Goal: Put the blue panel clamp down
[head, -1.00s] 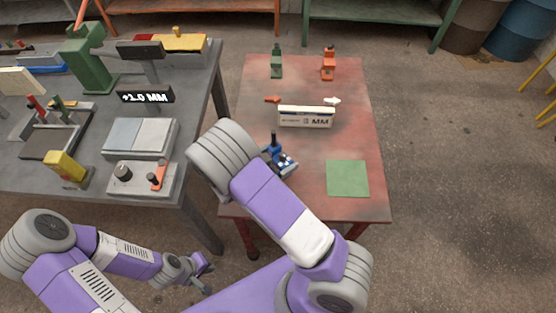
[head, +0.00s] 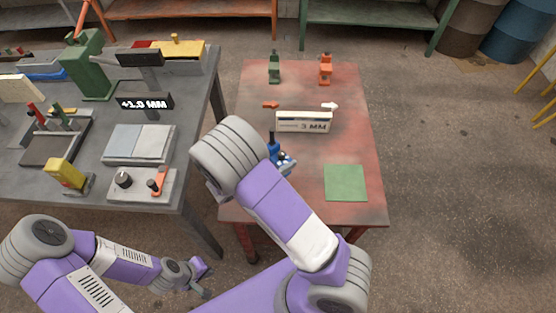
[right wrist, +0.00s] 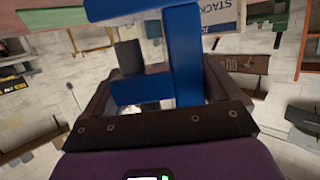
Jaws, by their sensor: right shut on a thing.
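The blue panel clamp (head: 286,160) shows in the head view over the middle of the red table (head: 350,145), partly hidden by my right forearm. In the right wrist view the blue clamp (right wrist: 182,50) stands between the jaws of my right gripper (right wrist: 160,85), which is shut on it. The head view does not clearly show whether the clamp touches the tabletop. A green square (head: 345,183) lies bare on the table, to the right of the clamp. My left gripper (head: 203,278) is empty, with its fingers apart, low beside the grey bench.
A white label block (head: 303,122) stands just behind the clamp. Small orange and white arrows lie behind it. A green clamp (head: 274,69) and an orange clamp (head: 325,70) stand at the far edge. The grey bench (head: 197,115) on the left carries several fixtures.

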